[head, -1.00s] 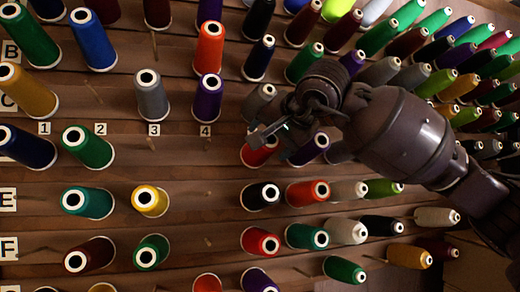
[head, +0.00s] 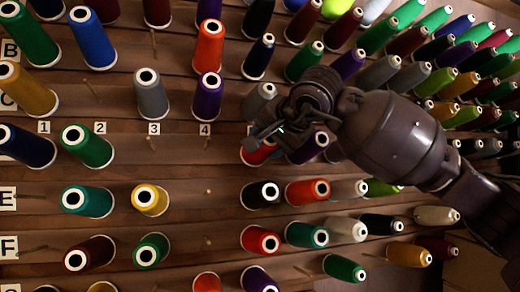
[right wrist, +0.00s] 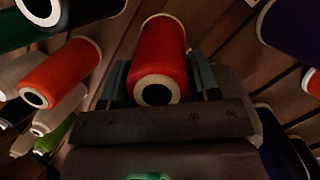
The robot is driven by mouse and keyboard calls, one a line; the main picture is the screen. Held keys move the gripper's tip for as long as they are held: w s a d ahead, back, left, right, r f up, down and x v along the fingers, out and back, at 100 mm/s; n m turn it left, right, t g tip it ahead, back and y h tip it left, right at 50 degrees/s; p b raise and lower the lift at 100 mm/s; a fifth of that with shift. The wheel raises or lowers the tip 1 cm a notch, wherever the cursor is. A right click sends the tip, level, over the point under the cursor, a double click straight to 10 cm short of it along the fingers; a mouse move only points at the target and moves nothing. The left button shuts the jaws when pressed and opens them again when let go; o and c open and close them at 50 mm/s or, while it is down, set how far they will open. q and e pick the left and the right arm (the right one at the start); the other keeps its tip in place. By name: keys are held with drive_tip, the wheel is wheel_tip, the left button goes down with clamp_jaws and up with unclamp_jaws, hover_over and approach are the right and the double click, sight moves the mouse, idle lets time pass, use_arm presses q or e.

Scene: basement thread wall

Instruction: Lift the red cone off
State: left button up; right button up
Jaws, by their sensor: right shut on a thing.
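A red cone (head: 256,153) of thread is on the wall below the grey cone near the middle of the head view, partly hidden by my right gripper (head: 275,138). In the right wrist view the red cone (right wrist: 160,55) stands between the two grey fingers of my right gripper (right wrist: 160,80), one finger on each side. The gripper is shut on it. The cone's open end, with a pale ring and dark hole, faces the palm. I cannot tell whether its base touches the wall. My left gripper is in neither view.
A purple cone (head: 313,147) is close to the gripper's right, and a grey cone (head: 260,100) is just above. A black cone (head: 261,194) and an orange-red cone (head: 307,191) sit below. Bare wooden wall with pegs lies left of the gripper (head: 190,165).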

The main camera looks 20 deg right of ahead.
drive_tip(key=s+r+b, duration=0.2)
drive_tip(key=s, duration=0.9)
drive_tip(key=shift+d+r, duration=0.2)
idle(0.6)
drive_tip(key=s+r, duration=0.1)
drive_tip(key=s, duration=0.1)
drive_tip(key=s+r+p, duration=0.1)
drive_tip(key=s, duration=0.1)
drive_tip(key=shift+r, duration=0.4)
idle(0.5)
